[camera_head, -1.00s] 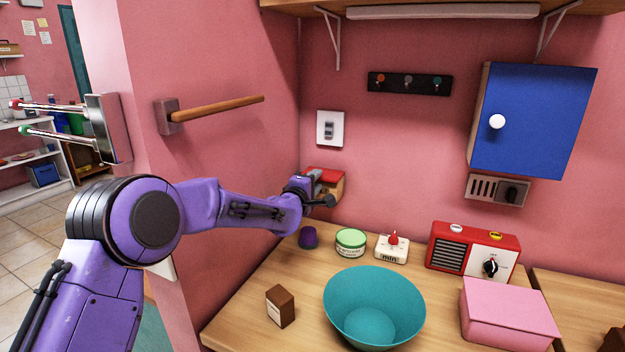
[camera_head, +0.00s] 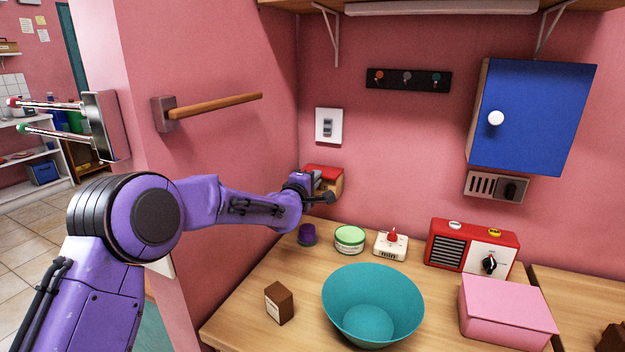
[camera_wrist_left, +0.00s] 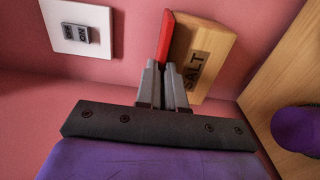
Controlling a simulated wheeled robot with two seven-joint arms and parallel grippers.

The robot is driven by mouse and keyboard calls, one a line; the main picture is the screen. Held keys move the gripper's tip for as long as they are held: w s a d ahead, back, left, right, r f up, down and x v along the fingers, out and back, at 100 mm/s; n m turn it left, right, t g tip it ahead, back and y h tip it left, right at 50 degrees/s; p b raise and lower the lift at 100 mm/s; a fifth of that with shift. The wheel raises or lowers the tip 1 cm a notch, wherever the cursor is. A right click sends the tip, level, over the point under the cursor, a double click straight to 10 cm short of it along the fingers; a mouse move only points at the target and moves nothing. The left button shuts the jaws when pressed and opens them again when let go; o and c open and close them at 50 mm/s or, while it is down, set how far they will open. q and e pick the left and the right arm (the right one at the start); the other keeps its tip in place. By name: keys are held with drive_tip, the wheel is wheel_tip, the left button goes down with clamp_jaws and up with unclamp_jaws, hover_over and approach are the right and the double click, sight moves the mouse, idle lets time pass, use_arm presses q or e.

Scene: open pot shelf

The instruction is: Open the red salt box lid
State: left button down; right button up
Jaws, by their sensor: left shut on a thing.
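The salt box is a wooden box (camera_head: 338,186) with a red lid (camera_head: 326,171), mounted on the pink wall near the corner. In the left wrist view the box (camera_wrist_left: 210,50) appears turned on its side with the word SALT on its front, and the red lid (camera_wrist_left: 166,38) lies along its top. I see no clear gap between lid and box. My left gripper (camera_head: 320,188) is at the front of the box. In the left wrist view its fingers (camera_wrist_left: 164,72) are closed together at the lid's front edge, which they partly hide. My right gripper is not in view.
A wall switch (camera_head: 329,125) is above the box. Below on the counter are a purple cup (camera_head: 307,235), a green-lidded jar (camera_head: 349,240), a white timer (camera_head: 391,245), a red radio (camera_head: 448,247) and a teal bowl (camera_head: 372,300). A wooden rail (camera_head: 215,106) sticks out above my left arm.

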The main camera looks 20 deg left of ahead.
use_arm(q)
drive_tip(key=shift+a+f, duration=0.1)
idle(0.7)
wheel_tip(320, 180, up, 3)
drive_tip(key=g+p, duration=0.1)
drive_tip(key=p, duration=0.5)
drive_tip(key=shift+w+f, duration=0.1)
drive_tip(key=shift+f, duration=0.05)
drive_tip(key=shift+w+r+p, duration=0.4)
drive_tip(key=shift+r+p, duration=0.15)
drive_tip(key=shift+r, duration=0.3)
drive_tip(key=shift+w+r+p, duration=0.4)
drive_tip(key=shift+r+p, duration=0.1)
drive_tip(key=shift+r, duration=0.3)
